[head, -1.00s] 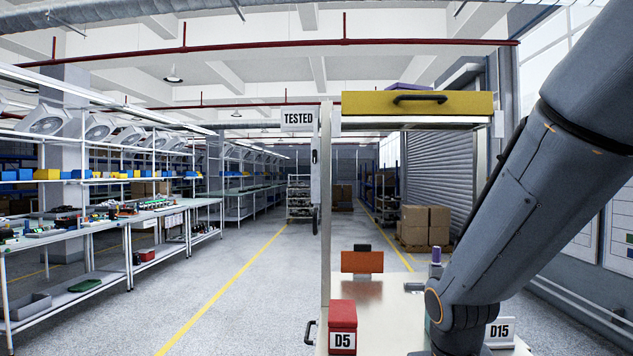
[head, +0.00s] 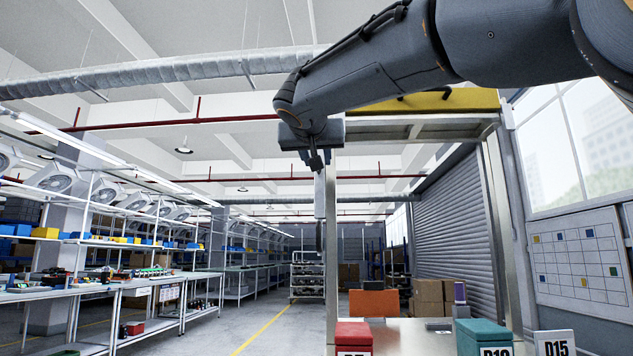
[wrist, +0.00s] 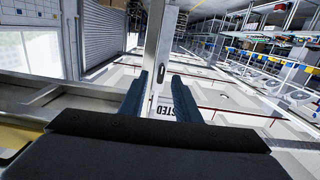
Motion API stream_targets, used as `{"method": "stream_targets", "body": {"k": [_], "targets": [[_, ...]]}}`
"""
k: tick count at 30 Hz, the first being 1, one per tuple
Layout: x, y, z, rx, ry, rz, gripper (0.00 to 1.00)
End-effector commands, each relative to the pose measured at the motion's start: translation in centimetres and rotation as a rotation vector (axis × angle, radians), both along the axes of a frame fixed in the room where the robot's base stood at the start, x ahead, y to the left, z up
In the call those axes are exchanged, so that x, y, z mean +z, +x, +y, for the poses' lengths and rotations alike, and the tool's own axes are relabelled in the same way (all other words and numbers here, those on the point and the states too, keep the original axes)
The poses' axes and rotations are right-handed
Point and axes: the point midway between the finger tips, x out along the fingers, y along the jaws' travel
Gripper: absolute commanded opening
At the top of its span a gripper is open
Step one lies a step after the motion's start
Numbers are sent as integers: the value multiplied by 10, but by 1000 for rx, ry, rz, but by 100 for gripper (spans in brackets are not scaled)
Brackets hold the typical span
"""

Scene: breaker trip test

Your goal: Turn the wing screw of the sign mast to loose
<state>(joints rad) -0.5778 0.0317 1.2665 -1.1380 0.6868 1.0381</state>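The sign mast (head: 319,197) is a slim grey upright on the left post of the bench frame, in front of my gripper (head: 316,162) in the head view. My gripper is raised and covers the sign there. In the wrist view the two dark fingers of my gripper (wrist: 159,84) stand apart with nothing between them touching.
A red bin (head: 353,333), a teal bin (head: 483,333) and a D15 label (head: 555,343) stand on the bench below. Shelving with fans (head: 55,178) lines the left; the aisle between is clear.

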Motion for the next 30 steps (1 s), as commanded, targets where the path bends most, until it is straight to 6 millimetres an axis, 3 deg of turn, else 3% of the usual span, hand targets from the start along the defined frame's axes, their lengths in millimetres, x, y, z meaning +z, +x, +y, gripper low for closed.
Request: {"method": "stream_targets", "body": {"k": [3,6,19,30], "targets": [[17,-6,4,2,24,-44,30],[22,-2,5,2,28,-52,30],[22,58,3,2,26,-49,30],[21,70,1,2,26,-49,30]]}}
